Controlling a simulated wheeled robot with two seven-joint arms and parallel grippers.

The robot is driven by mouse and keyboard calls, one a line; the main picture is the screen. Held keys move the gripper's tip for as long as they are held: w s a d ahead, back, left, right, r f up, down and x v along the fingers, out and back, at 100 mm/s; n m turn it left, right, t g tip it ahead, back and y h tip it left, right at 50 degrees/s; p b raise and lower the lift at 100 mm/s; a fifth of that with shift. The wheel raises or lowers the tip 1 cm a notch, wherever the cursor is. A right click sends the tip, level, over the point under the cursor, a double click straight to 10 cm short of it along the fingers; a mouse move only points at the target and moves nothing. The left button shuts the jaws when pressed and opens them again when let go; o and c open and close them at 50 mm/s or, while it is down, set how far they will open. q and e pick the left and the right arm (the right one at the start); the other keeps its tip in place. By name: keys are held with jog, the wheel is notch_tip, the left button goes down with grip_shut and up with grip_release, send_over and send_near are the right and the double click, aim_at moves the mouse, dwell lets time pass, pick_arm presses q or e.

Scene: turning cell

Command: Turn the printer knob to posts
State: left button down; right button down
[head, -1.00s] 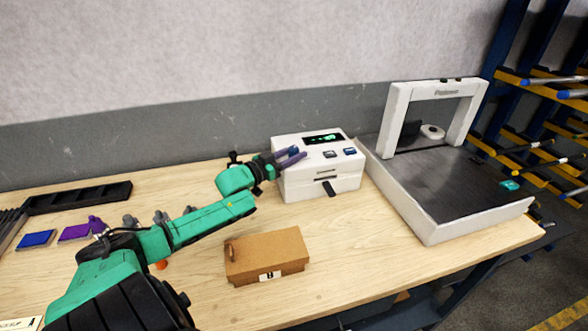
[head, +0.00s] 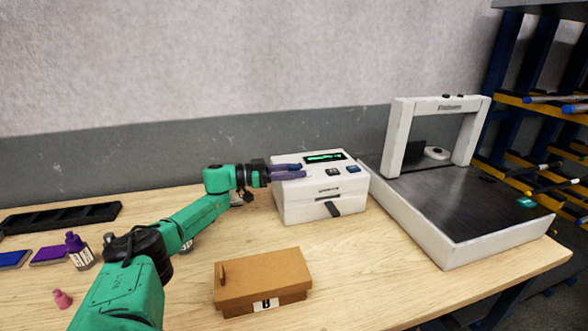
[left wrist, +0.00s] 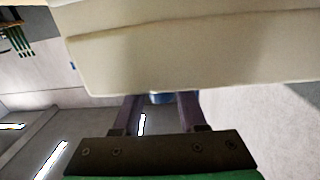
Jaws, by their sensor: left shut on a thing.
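In the left wrist view the fingers are on either side of a small blue knob (left wrist: 160,98) beside the pale printer body (left wrist: 190,50). The gripper is shut on this knob. In the head view the fingers hide the knob, so its setting cannot be read. My right gripper is not in view.
A brown box marked B (head: 262,280) lies in front of the printer. A white-framed machine with a dark bed (head: 475,205) stands close on its right.

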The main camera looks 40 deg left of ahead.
pick_arm(q)
jog(key=shift+r, duration=0.1)
dwell(0.3)
jog(key=shift+c, duration=2.3)
grip_release()
jog(key=v, duration=1.4)
jog(key=shift+s+a, duration=0.15)
jog(key=shift+a, duration=0.15)
